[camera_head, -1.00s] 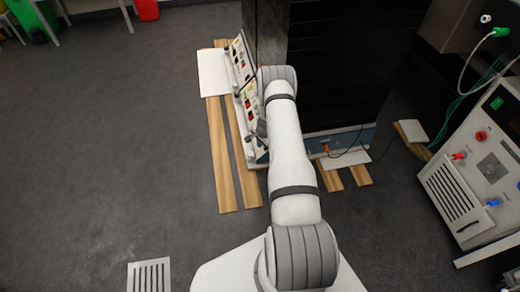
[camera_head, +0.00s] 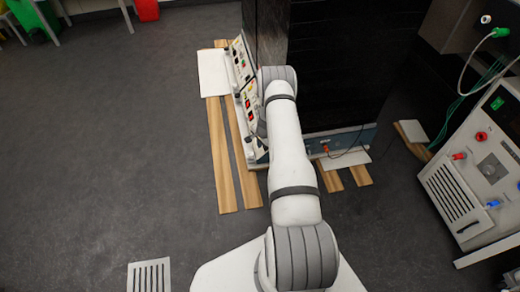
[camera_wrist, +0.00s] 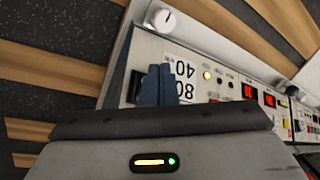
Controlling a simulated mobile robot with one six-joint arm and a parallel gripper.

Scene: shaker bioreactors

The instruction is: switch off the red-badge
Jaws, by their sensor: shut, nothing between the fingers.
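The shaker's control panel (camera_wrist: 215,60) fills the middle and right of the wrist view, tilted. It bears a black and white label reading 80 and 40 (camera_wrist: 180,75), a lit yellow lamp (camera_wrist: 206,75), small dark knobs and red displays (camera_wrist: 248,91). I cannot make out a red badge for certain. My gripper (camera_wrist: 158,84) is shut and empty, its blue-grey fingers in front of the label and a dark part of the panel. Whether they touch it I cannot tell. In the head view the panels (camera_head: 243,68) stand left of my arm, which hides part of them.
A white round knob (camera_wrist: 165,18) sticks out at the panel's upper end. Wooden slats (camera_head: 220,160) lie under the tall black cabinet (camera_head: 335,70). Another instrument (camera_head: 480,165) with red and blue fittings stands at the right.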

